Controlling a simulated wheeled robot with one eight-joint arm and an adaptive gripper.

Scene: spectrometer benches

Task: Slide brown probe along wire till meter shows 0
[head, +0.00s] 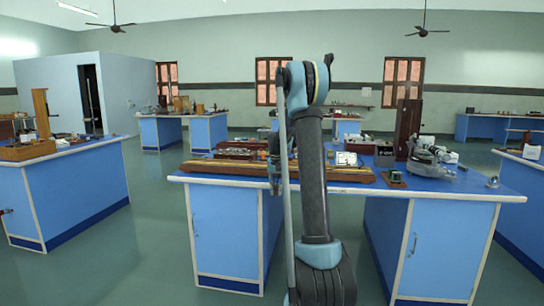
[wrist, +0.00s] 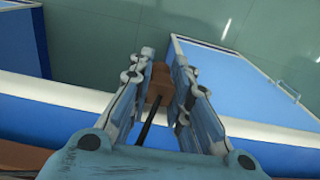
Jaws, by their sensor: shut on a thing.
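My gripper (wrist: 160,82) is shut on the brown probe (wrist: 159,84), which sits between its two fingers in the wrist view. A thin dark rod or lead (wrist: 147,122) runs from the probe back toward my wrist. The long wooden wire board (head: 225,168) lies along the front edge of the blue bench, crossing behind my arm. The wire itself is too fine to make out. A small box (head: 346,158) with a pale face stands behind the board; I cannot tell whether it is the meter, and no reading is legible.
The blue bench top (head: 455,187) is bare at its front right. A tall dark wooden piece (head: 407,125) and cluttered instruments (head: 432,158) stand at the right. A small brown block (head: 394,178) sits near the board's right end. Another bench (head: 75,190) stands left across open floor.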

